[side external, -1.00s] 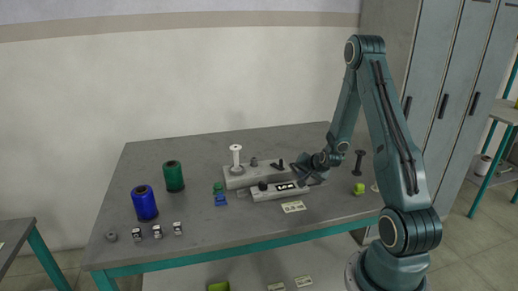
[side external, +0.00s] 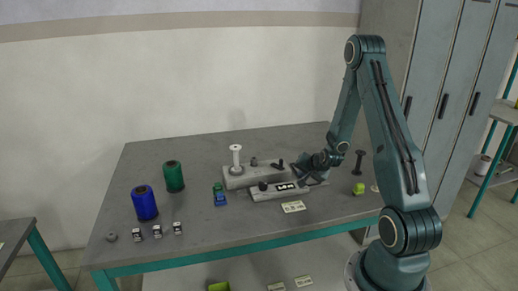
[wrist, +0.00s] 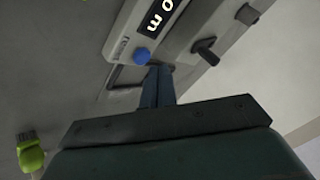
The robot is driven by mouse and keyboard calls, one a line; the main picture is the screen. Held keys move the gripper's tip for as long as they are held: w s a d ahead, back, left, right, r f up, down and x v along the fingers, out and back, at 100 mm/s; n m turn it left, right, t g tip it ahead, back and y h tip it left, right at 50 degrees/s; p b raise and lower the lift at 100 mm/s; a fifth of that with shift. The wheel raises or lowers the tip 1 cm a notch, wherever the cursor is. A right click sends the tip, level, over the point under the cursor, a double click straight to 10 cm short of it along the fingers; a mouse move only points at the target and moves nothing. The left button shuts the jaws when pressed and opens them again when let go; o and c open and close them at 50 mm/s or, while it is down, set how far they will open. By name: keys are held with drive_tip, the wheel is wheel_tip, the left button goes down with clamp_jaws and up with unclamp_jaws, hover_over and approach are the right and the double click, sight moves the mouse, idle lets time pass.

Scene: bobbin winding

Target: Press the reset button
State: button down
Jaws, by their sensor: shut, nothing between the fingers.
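The counter unit is a pale box with a black display (side external: 284,188) on the table, in front of the winder base (side external: 238,181). In the wrist view its end shows part of the display (wrist: 160,18) and a round blue button (wrist: 142,56), which I take for the reset button. My gripper (wrist: 159,70) is shut and empty, its fingertips just beside and below the blue button in that view. I cannot tell whether they touch the unit. In the side view my gripper (side external: 304,179) is low at the unit's right end, and the button cannot be made out there.
The winder carries a white spool (side external: 236,157) and a dark lever (wrist: 206,50). A dark bobbin (side external: 360,159) and a lime-green item (side external: 359,189) stand to the right. Blue (side external: 145,204) and green (side external: 174,177) thread spools stand at left. The table's front middle is mostly clear.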

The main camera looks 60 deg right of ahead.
drive_tip(key=shift+f, duration=0.95)
idle(1.2)
drive_tip(key=shift+r, duration=0.1)
idle(0.3)
drive_tip(key=shift+r, duration=0.85)
drive_tip(key=shift+r, duration=0.1)
drive_tip(key=shift+r, duration=2.4)
drive_tip(key=shift+a, duration=0.1)
